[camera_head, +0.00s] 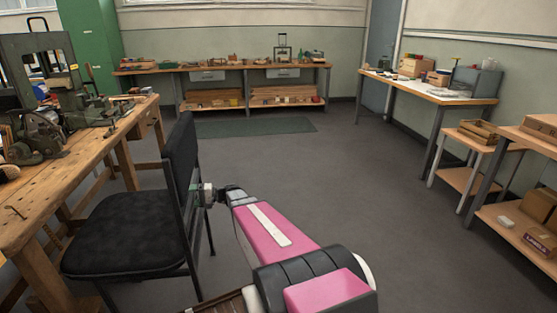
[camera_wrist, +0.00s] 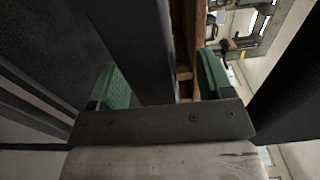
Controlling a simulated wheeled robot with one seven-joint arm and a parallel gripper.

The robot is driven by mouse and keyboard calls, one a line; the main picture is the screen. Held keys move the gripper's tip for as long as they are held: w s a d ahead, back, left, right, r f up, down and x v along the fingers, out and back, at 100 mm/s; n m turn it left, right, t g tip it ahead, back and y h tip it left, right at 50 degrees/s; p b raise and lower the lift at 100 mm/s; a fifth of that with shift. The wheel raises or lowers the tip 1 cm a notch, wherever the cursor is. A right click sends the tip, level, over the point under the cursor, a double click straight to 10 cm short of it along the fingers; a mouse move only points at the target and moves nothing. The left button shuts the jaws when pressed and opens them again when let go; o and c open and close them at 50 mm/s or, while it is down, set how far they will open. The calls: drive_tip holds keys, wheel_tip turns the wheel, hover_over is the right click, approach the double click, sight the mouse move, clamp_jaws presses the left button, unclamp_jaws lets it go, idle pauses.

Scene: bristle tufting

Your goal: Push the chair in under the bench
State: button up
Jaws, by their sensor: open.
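The black chair (camera_head: 125,235) stands at the left in the head view, its padded seat toward the wooden bench (camera_head: 62,180) and its backrest toward my arm. The near part of the seat overlaps the bench's edge in the picture; how far it is under the top I cannot tell. My gripper (camera_head: 203,195) is at the rear of the backrest, at its side frame. In the wrist view my gripper (camera_wrist: 160,80) is open, with green finger pads on either side of a dark upright of the chair (camera_wrist: 140,45). Whether the pads touch it I cannot tell.
Machines and tools (camera_head: 40,130) crowd the left bench. A long workbench (camera_head: 225,66) stands at the back wall, with a green mat (camera_head: 255,127) before it. Tables (camera_head: 430,95) and a low shelf (camera_head: 470,180) line the right. The middle floor (camera_head: 340,185) is clear.

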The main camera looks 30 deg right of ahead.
drive_tip(key=shift+f, duration=0.15)
drive_tip(key=shift+d, duration=0.2)
drive_tip(key=v, duration=1.1)
drive_tip(key=shift+d, duration=0.3)
drive_tip(key=shift+s, duration=0.15)
